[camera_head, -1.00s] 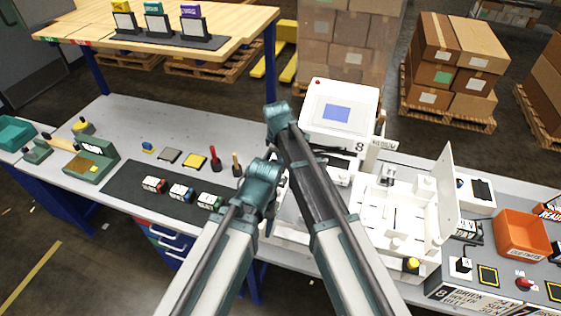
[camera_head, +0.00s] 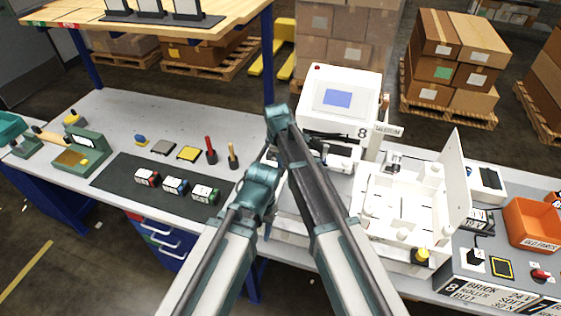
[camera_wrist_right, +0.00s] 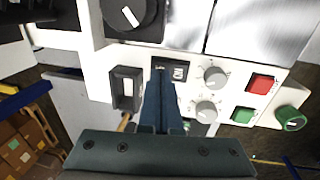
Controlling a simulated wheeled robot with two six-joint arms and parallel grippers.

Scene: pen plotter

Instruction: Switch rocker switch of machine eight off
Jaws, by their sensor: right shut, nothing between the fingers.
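Machine eight (camera_head: 339,98) is a white unit with a blue screen and an "8" label, right of centre in the head view. Its control panel fills the right wrist view. There, a small black rocker switch (camera_wrist_right: 170,66) with white marks sits between a black-framed rocker-like part (camera_wrist_right: 127,88) and two grey knobs; its lower part is hidden by my fingers. My right gripper (camera_wrist_right: 163,84) is shut and empty, with its tips at or just in front of this switch; I cannot tell if they touch. My arms cross the front of the machine.
The panel also has a black dial (camera_wrist_right: 130,14), a red button (camera_wrist_right: 261,83), a green button (camera_wrist_right: 243,114) and a green knob (camera_wrist_right: 290,118). A white open-lidded unit (camera_head: 405,205) stands right of the screen. A dark mat (camera_head: 122,178) with small blocks lies left.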

